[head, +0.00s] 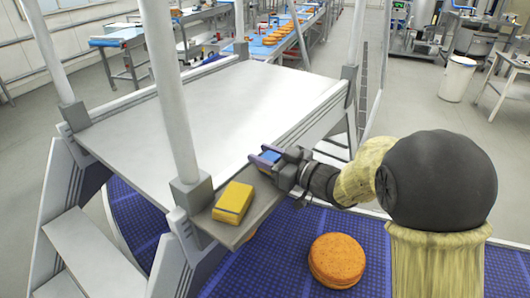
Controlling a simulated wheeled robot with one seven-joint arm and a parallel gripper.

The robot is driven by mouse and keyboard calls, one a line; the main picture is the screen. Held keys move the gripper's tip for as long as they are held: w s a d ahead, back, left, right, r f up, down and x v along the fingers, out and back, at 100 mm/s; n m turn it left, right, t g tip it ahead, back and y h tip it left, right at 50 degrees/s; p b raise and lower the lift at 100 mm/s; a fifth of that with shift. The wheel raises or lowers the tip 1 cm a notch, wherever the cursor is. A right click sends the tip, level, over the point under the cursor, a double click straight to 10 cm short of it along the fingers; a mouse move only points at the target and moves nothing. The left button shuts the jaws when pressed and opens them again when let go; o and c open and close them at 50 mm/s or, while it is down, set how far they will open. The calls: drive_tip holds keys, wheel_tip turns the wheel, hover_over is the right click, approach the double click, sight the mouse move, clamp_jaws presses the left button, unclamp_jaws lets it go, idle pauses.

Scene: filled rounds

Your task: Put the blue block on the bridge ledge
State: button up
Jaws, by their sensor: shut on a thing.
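The blue block (269,157) is small in the head view, held between the fingers of my gripper (268,157), which is shut on it. The fingers and wrist hide part of the block. The bridge ledge (238,232) is a narrow grey shelf along the near side of the bridge platform (215,110). The gripper is over the far right part of this ledge, close to the platform's edge. I cannot tell whether the block touches the ledge.
A yellow block (233,203) lies on the near part of the ledge, beside a white post (170,90). Below is a blue conveyor belt (285,270) with an orange-brown round (337,260) on it. White steps (85,240) stand at the left.

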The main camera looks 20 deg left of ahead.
drive_tip(key=shift+s+d, duration=0.1)
drive_tip(key=shift+f, duration=0.1)
drive_tip(key=o, duration=1)
drive_tip(key=shift+r, duration=0.2)
drive_tip(key=shift+d+f, duration=0.1)
drive_tip(key=shift+d, duration=0.1)
drive_tip(key=d+b, duration=0.1)
drive_tip(key=d, duration=0.2)
drive_tip(key=s+d+b, duration=0.1)
drive_tip(key=d+b, duration=0.1)
drive_tip(key=d, duration=0.2)
drive_tip(key=s+d+b, duration=0.1)
drive_tip(key=d, duration=0.3)
drive_tip(key=shift+d, duration=0.15)
